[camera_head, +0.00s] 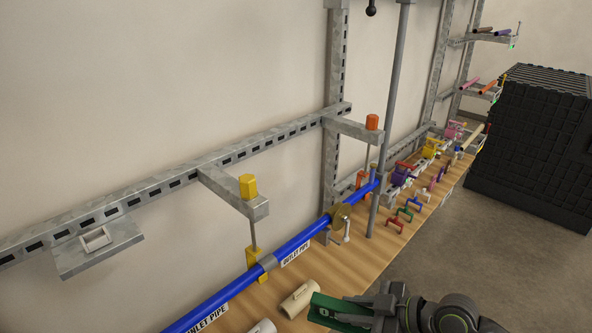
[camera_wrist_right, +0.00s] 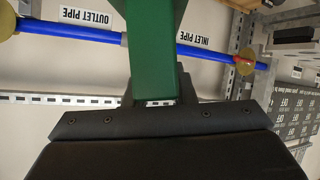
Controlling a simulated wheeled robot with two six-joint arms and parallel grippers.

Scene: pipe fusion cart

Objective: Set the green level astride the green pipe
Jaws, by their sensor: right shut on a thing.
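The green level (camera_head: 330,311) shows at the lower middle of the head view, with a small pale marking on its face. My right gripper (camera_head: 378,308) is shut on it and holds it near the front edge of the bench. In the right wrist view the level (camera_wrist_right: 152,50) runs up from between the dark jaws of the gripper (camera_wrist_right: 155,94). My left gripper is not in view.
A blue pipe (camera_head: 300,240) labelled inlet and outlet runs along the wooden bench (camera_head: 365,260). Cream pipe pieces (camera_head: 299,299) lie near the level. Small coloured clamps (camera_head: 405,214) stand farther back. A vertical grey pole (camera_head: 385,130) and a black crate stack (camera_head: 535,150) are obstacles.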

